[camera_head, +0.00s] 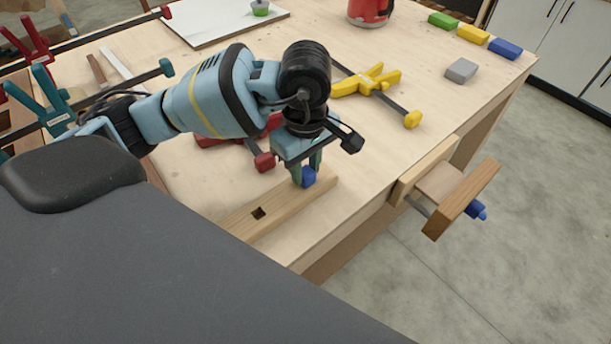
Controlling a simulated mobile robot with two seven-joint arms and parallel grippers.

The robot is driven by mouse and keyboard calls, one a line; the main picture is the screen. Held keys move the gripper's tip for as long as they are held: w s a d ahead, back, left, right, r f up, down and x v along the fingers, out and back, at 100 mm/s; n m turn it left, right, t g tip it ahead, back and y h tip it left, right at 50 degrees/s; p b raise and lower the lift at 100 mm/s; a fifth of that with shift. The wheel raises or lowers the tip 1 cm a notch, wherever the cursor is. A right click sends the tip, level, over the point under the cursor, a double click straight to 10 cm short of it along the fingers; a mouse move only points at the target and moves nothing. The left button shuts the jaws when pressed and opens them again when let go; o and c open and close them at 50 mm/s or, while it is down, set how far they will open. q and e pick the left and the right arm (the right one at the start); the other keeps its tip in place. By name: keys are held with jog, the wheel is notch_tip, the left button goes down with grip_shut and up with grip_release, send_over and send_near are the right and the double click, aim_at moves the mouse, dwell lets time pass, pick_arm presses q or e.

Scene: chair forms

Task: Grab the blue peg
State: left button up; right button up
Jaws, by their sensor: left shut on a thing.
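The blue peg (309,178) is a small blue block at the far end of a wooden board (234,222) on the workbench. My left gripper (306,172) points down over the board and is shut on the blue peg. The peg's lower end is at the board's top; I cannot tell whether it sits in a hole. A dark square hole (258,213) shows nearer in the board. My right gripper is not in view.
A yellow clamp (372,82) and a red clamp (264,161) lie near my gripper. A wooden vise (462,197) juts from the bench (358,166) edge. Green, yellow, blue and grey blocks (461,70) lie at the back right.

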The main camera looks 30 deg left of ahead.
pick_arm(q)
jog(key=shift+c, duration=0.8)
